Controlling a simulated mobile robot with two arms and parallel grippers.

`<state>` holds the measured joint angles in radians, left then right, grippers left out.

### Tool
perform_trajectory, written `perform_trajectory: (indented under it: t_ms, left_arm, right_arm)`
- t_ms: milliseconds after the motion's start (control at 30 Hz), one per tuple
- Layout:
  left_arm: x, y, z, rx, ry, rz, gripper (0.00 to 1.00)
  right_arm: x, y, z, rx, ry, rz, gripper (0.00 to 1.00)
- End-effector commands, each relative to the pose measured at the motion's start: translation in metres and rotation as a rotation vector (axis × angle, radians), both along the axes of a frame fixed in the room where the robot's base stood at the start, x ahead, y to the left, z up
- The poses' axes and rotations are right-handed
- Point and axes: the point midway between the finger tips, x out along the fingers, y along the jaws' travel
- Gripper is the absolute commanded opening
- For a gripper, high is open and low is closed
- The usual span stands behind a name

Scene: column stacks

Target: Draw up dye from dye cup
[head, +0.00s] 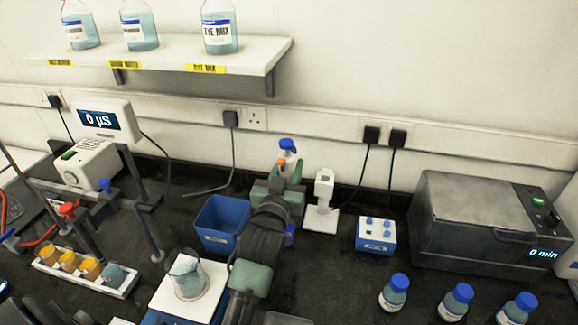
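My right arm comes up from the bottom middle, and its gripper (279,187) is over the dark bench near the wall. A pipette-like tool (287,147) with a blue top, white body and a bit of orange stands up from the gripper, which appears shut on it. Its lower end is hidden by my wrist. A small deep-blue thing (290,235) shows just below the gripper, mostly covered; it may be the dye cup, but I cannot tell. I cannot see whether the tool's tip touches it. My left gripper is not in view.
A blue bin (222,224) and a beaker of pale blue liquid (187,277) stand left of my arm. Rightward are a white stand (322,203), a blue-white box (376,235), a grey machine (475,220) and bottles (394,292). A cup rack (122,291) is at left.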

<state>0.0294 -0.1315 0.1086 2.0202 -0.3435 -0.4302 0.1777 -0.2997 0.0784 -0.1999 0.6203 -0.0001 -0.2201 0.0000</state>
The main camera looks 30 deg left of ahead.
Motion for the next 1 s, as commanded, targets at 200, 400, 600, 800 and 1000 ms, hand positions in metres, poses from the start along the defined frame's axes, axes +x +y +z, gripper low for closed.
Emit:
perform_trajectory:
  t_ms: [200, 400, 600, 800, 1000]
  left_arm:
    - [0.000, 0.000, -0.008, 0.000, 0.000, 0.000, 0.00]
    - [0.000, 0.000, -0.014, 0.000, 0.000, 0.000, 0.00]
    - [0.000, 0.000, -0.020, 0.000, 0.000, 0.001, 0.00]
    - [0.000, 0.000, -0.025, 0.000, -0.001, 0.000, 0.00]
    - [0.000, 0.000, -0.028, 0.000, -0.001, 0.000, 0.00]
  right_arm:
    - [0.000, 0.000, -0.005, 0.000, 0.000, -0.001, 0.36]
    - [0.000, 0.000, -0.009, 0.000, 0.000, -0.001, 0.36]
    - [0.000, 0.000, -0.013, 0.000, 0.000, -0.001, 0.36]
    - [0.000, 0.000, -0.017, 0.000, 0.000, 0.000, 0.36]
    - [0.000, 0.000, -0.018, 0.000, 0.000, 0.000, 0.36]
